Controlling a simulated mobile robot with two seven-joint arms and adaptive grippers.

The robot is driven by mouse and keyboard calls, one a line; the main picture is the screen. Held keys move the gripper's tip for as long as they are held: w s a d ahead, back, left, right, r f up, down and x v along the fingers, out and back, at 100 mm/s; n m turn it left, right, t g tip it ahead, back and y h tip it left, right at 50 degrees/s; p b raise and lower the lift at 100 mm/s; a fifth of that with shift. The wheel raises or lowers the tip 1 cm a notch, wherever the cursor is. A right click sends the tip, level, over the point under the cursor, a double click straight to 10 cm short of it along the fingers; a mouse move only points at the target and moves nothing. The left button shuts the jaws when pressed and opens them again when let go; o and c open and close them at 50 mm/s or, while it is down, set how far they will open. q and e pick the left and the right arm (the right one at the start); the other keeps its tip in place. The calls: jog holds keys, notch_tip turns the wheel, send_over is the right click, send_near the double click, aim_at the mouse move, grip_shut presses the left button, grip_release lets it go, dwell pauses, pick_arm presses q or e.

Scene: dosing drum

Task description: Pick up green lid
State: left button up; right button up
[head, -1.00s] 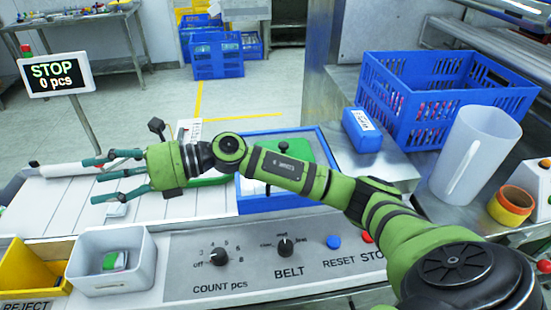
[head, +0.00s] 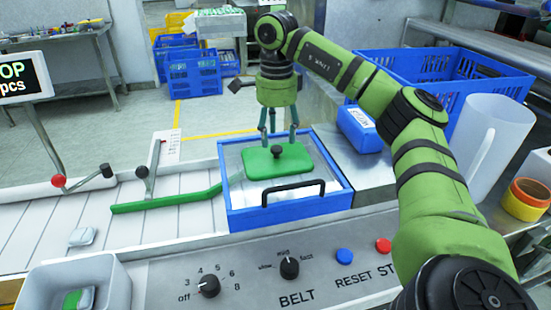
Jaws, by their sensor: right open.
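The green lid (head: 260,163) is a flat green plate with a dark round knob (head: 277,152) on top. It lies on the clear top of the blue-framed box (head: 335,201), towards its back. My right gripper (head: 279,140) reaches down from above and behind the lid, its fingers apart and pointing down. The fingertips are near the lid's back edge, and I cannot tell whether they touch it. Nothing shows between the fingers. My left gripper is not in view.
A black handle (head: 293,190) stands up at the front of the box's top. A green guide bar (head: 165,200) crosses the white belt (head: 40,222) on the left. A blue box (head: 359,130), a blue crate (head: 480,85) and a white pitcher (head: 490,145) stand at the right.

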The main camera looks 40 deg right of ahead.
aim_at(277, 148)
notch_tip(277, 148, down, 5)
jog(key=shift+s+r, duration=0.15)
jog(key=shift+r, duration=0.05)
jog(key=shift+a, duration=0.1)
grip_shut()
jog(key=shift+r, duration=0.1)
